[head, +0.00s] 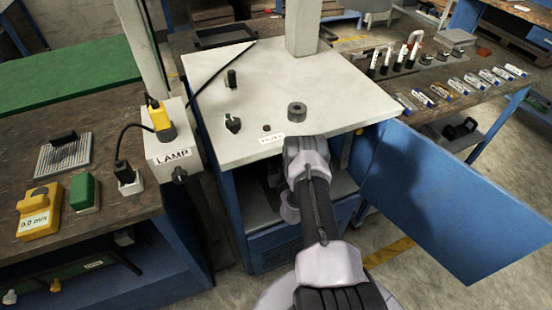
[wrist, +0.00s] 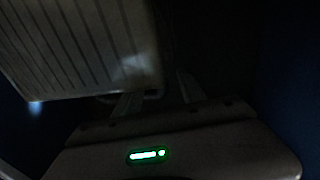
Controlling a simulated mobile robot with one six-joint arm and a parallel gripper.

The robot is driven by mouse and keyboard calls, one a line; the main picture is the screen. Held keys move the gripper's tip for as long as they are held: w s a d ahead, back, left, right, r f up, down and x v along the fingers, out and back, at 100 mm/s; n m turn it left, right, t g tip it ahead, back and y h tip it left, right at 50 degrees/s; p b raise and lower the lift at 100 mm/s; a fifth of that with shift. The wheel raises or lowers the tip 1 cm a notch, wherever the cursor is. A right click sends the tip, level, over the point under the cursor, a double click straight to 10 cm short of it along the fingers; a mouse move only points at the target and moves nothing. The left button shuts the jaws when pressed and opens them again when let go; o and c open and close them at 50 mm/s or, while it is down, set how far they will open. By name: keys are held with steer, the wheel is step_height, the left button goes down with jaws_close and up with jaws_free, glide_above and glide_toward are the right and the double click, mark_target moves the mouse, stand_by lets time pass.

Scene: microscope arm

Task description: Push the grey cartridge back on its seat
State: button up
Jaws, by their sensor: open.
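In the dark wrist view, a grey ribbed box, which looks like the cartridge (wrist: 85,50), fills the upper left and appears tilted. My gripper (wrist: 158,88) is open, with its two fingers apart and nothing visible between them. The left finger is at the cartridge's lower edge; I cannot tell whether they touch. The right finger is clear of it to the right. The seat cannot be made out in the dark. In the head view my arm reaches into the open blue cabinet (head: 232,205) under the white top, and the gripper and cartridge are hidden there.
The cabinet's blue door (head: 450,205) stands open to the right of my arm. The white top (head: 350,95) overhangs the opening. A lamp box (head: 170,150) hangs at the left. Dark blue walls flank the gripper in the wrist view.

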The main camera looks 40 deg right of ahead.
steer(key=shift+w, duration=0.1)
jaws_close()
stand_by(1.3)
jaws_free()
